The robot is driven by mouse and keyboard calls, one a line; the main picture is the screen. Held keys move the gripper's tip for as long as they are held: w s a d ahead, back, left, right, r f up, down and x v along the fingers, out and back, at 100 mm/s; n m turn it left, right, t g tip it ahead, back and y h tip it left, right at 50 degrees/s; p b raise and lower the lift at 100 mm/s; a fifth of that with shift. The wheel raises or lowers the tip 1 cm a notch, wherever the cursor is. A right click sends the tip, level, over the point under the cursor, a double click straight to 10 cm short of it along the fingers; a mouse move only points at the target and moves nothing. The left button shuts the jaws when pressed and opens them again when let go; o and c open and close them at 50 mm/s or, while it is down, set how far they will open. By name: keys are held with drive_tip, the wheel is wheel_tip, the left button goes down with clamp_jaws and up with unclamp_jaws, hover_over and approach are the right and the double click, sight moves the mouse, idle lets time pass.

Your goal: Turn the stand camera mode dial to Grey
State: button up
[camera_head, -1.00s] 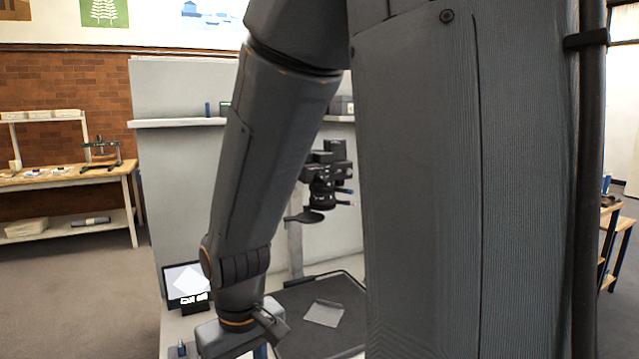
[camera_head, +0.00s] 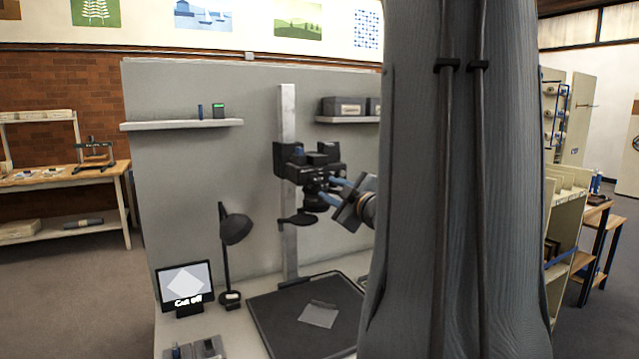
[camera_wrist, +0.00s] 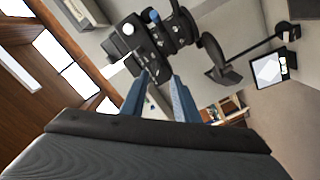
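The stand camera (camera_head: 308,164) is a black body with a downward lens, mounted on a pale upright column (camera_head: 288,110). It also shows at the top of the wrist view (camera_wrist: 150,45), with a pale round spot and a blue part on it. I cannot tell which part is the mode dial or read its setting. My gripper (camera_head: 334,190) is at the camera's right side, its blue fingers pointing at the body. In the wrist view the two fingers (camera_wrist: 161,76) are apart, with their tips close to or overlapping the camera body. Contact cannot be told.
A small monitor (camera_head: 185,283) shows a white diamond and lettering like "Cut off". A black desk lamp (camera_head: 235,226) stands beside it. A dark mat (camera_head: 275,318) with a pale sheet (camera_head: 319,314) lies below the camera. Shelves (camera_head: 180,125) hang on the grey panel behind.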

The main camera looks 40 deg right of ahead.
sight(317, 182)
drive_tip(key=shift+p+x, duration=0.65)
drive_tip(key=shift+x, duration=3.15)
drive_tip(key=shift+r, duration=0.2)
drive_tip(key=c, duration=0.7)
